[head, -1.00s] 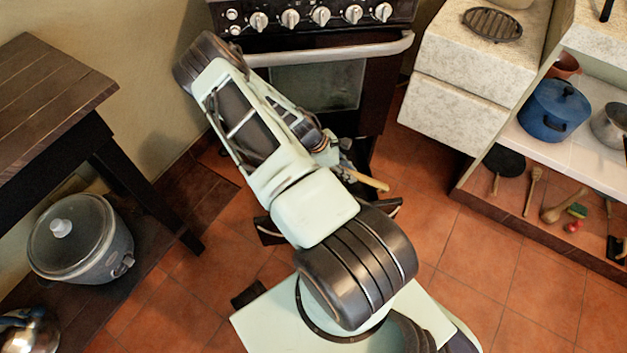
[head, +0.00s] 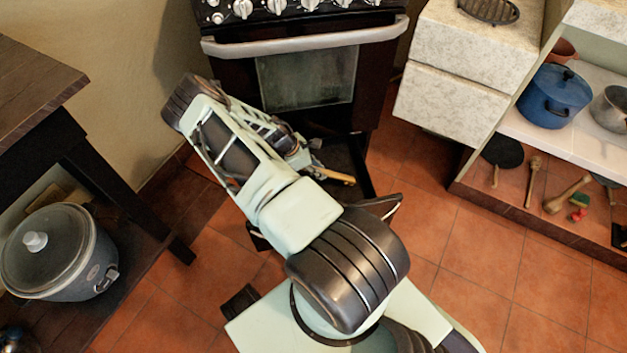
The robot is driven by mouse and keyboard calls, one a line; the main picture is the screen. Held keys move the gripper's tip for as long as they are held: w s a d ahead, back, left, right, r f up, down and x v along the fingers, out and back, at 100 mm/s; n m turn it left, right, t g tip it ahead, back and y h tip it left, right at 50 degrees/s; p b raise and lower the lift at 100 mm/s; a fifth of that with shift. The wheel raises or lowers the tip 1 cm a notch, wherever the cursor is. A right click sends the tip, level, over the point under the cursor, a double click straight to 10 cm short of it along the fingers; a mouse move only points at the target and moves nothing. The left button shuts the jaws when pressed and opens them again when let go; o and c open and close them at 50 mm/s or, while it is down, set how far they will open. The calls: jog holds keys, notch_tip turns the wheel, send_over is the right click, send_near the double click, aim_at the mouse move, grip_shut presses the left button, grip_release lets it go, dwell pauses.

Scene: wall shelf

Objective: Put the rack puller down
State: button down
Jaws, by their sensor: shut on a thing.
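The rack puller (head: 336,177) shows as a light wooden handle beside my forearm, pointing right and slightly down, above a dark low area in front of the oven. My gripper (head: 309,160) is mostly hidden behind my arm. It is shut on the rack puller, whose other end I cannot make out.
The oven (head: 305,80) stands at the back with its glass door upright. A dark low panel or drawer (head: 352,158) juts out below it. A wooden table (head: 35,85) and a rice cooker (head: 60,250) are at left. Shelves with a blue pot (head: 553,96) stand at right. Tiled floor at right is clear.

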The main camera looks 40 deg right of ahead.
jog(key=f, duration=0.1)
jog(key=w+f+b, duration=0.1)
jog(key=f, duration=0.1)
jog(key=w+a+f+b, duration=0.1)
jog(key=f, duration=0.1)
jog(key=shift+f, duration=0.2)
jog(key=c, duration=1.8)
grip_release()
jog(key=shift+o, duration=0.2)
jog(key=shift+d, duration=0.1)
jog(key=p+v, duration=0.4)
jog(key=v, duration=0.8)
jog(key=shift+r, duration=0.1)
